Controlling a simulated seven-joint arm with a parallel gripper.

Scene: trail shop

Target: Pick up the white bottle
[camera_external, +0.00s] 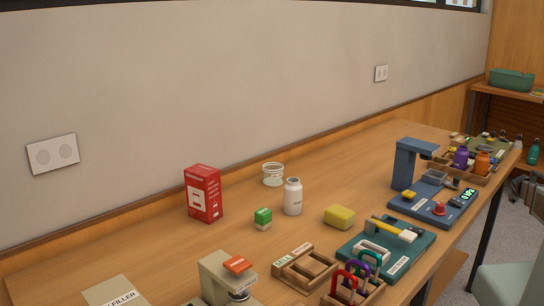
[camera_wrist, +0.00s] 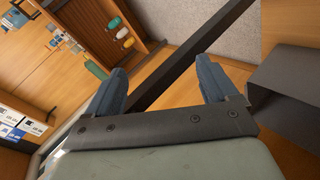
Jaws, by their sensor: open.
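The white bottle (camera_external: 292,196) stands upright on the wooden table (camera_external: 130,262) in the external view, near the middle. The bottle is not visible in the wrist view, and my gripper is not visible in the external view.
A red box (camera_external: 203,194) stands left of the bottle. The table has bare room around the bottle.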

